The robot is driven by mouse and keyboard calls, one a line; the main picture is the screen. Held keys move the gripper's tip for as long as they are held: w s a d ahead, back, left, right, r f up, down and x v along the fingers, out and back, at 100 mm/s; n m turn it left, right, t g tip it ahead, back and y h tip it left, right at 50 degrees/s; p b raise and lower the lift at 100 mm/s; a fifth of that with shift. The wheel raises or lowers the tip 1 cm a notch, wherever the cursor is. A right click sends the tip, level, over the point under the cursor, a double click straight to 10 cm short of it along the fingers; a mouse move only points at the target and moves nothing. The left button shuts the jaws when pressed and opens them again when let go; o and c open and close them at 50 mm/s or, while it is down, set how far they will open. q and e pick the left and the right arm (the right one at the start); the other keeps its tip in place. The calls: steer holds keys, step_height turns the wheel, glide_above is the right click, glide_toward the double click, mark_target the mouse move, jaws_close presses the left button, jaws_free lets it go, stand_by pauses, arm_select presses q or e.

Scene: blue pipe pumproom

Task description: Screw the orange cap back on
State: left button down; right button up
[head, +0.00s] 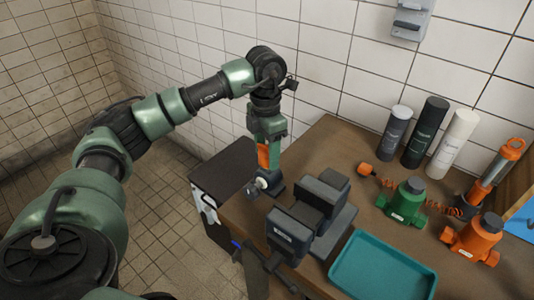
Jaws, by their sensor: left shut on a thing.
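My left gripper (265,184) points down at the table's left end, beside the vise. It is shut on a small pale, dark-edged thing (262,184), mostly hidden by the fingers; I cannot tell what it is. A small orange block-like piece (365,169) lies on the table near the wall, by an orange coil. I cannot make out for sure which piece is the orange cap. A green container (407,203) and an orange container (475,238), both with dark tops, stand on the right. My right gripper is not in view.
A dark grey vise (310,215) stands at the table's front left edge. A teal tray (385,270) lies to its right. Grey (397,135), black (425,132) and white (452,143) bottles stand by the wall. A dark cabinet (222,175) stands left of the table (330,140).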

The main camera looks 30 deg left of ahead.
arm_select(q)
steer(key=c, duration=0.5)
jaws_free()
step_height(320, 180, up, 7)
steer(key=p, duration=0.5)
steer(key=shift+f, duration=0.1)
